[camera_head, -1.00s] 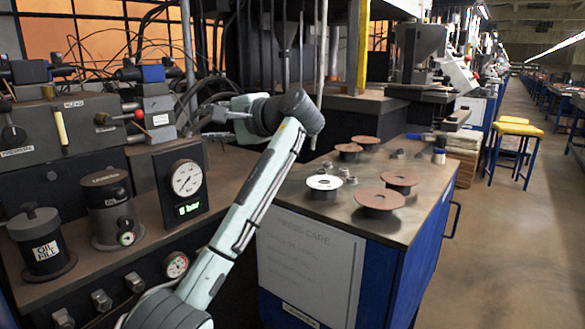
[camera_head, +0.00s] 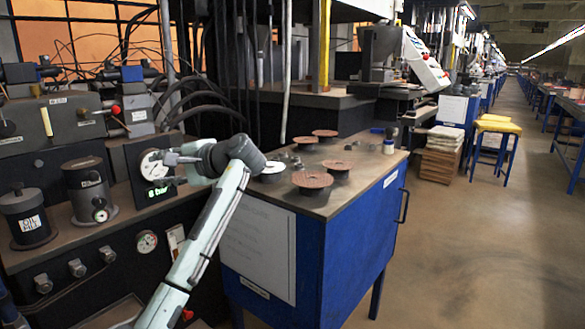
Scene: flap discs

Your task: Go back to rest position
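My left gripper (camera_head: 160,170) points left at the end of my pale green arm. Its two fingers are apart with nothing between them, and they overlap the round gauge (camera_head: 150,164) in the picture. Whether they touch it I cannot tell. Several reddish-brown flap discs stand on the blue bench, to the right of the gripper. The nearest is a large disc (camera_head: 312,180), with another disc (camera_head: 337,165) behind it. Two more, a disc (camera_head: 305,140) and a disc (camera_head: 325,133), sit farther back. A white-topped disc (camera_head: 271,169) is partly hidden by my arm. My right gripper is out of view.
The blue bench (camera_head: 354,245) stands right of my arm. On the left, a dark machine carries an oil-fill canister (camera_head: 26,220) and a second canister (camera_head: 90,190). Yellow-topped stools (camera_head: 497,126) stand farther off. The aisle floor (camera_head: 470,255) on the right is clear.

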